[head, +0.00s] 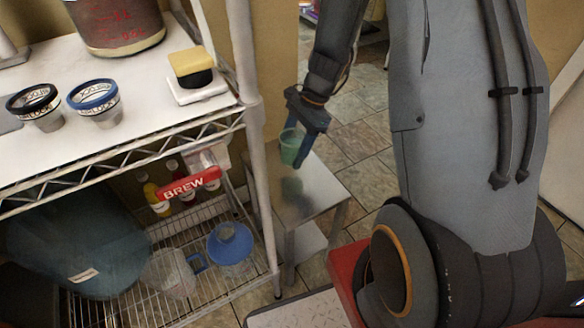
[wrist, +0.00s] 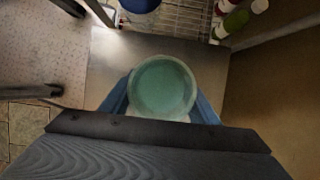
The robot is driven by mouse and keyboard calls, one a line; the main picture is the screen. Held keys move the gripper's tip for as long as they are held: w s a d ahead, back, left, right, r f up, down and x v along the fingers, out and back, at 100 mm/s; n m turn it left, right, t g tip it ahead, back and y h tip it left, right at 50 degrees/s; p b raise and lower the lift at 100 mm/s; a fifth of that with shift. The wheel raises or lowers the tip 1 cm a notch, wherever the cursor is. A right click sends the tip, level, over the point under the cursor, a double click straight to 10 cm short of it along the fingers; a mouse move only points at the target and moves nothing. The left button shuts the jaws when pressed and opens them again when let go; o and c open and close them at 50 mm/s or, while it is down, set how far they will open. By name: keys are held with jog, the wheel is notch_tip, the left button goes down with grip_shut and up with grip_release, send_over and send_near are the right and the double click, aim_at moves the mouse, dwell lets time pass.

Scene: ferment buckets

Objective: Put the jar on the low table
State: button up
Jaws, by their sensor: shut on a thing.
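The jar (head: 291,143) is a small green vessel held between the blue fingers of my gripper (head: 298,150). In the wrist view the jar (wrist: 162,88) shows from above as a round green shape, with a blue finger on each side. The low table (head: 318,190) has a grey metal top and stands right of the wire shelf. The jar is over the tabletop, seemingly a little above it, with a dark reflection or shadow below. In the wrist view the low table (wrist: 110,75) lies beneath the jar. The gap between jar and table is hard to judge.
A white wire shelf (head: 120,135) stands close left of the low table. Below are bottles, a blue funnel (head: 230,243) and a clear jug (head: 168,272). Tiled floor lies behind.

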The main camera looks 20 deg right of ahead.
aim_at(292, 173)
jog(key=shift+f+b, duration=0.45)
jog(key=shift+f, duration=2.5)
jog(key=shift+f, duration=0.15)
jog(key=o, duration=1.4)
jog(key=shift+o, duration=0.2)
jog(key=p+v, duration=0.2)
jog(key=v, duration=1)
